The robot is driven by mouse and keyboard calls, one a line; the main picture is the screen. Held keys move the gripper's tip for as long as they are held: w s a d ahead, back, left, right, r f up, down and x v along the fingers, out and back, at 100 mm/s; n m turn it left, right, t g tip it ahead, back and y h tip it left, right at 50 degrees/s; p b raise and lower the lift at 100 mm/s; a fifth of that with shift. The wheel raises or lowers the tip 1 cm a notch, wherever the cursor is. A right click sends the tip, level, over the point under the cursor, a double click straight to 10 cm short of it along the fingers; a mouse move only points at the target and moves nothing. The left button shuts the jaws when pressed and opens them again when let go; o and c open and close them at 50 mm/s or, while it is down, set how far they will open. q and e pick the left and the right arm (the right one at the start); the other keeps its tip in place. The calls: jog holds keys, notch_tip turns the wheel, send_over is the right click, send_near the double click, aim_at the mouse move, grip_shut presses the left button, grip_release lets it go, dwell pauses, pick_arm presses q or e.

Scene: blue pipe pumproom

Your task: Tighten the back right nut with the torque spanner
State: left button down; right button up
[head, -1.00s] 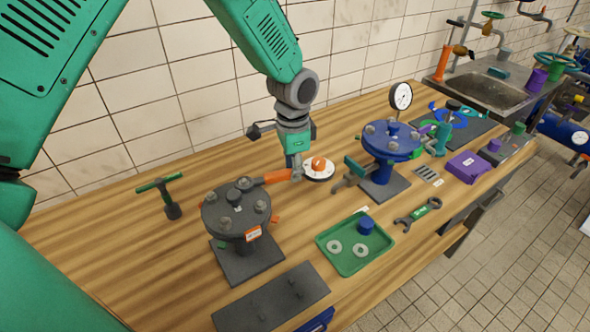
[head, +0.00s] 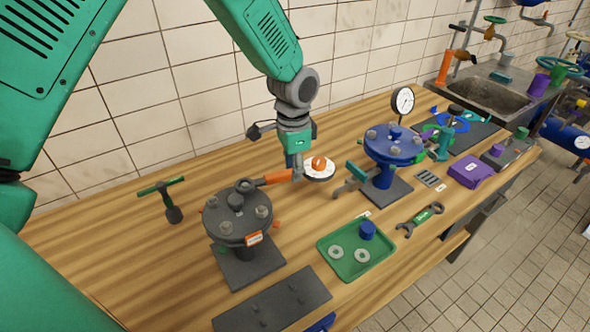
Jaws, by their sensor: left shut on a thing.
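The torque spanner (head: 277,177) has an orange grip and a dark shaft. A round white dial with an orange knob (head: 319,166) shows at its gripper end. My left gripper (head: 297,172) is shut on the spanner and holds it roughly level above the bench. The spanner's head reaches over the back of the dark grey flange (head: 238,229), at the back nut (head: 246,185). The head covers much of that nut, so I cannot tell how fully it is seated. Other nuts (head: 262,212) show around the flange top. My right gripper is not in view.
A green T-handled tool (head: 168,200) stands left of the flange. A green tray (head: 349,266) with washers, a dark plate (head: 272,302) and an open-ended spanner (head: 420,220) lie in front. A blue flange (head: 394,148) with a gauge (head: 403,101) stands to the right.

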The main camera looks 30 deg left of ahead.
pick_arm(q)
jog(key=shift+r, duration=1.65)
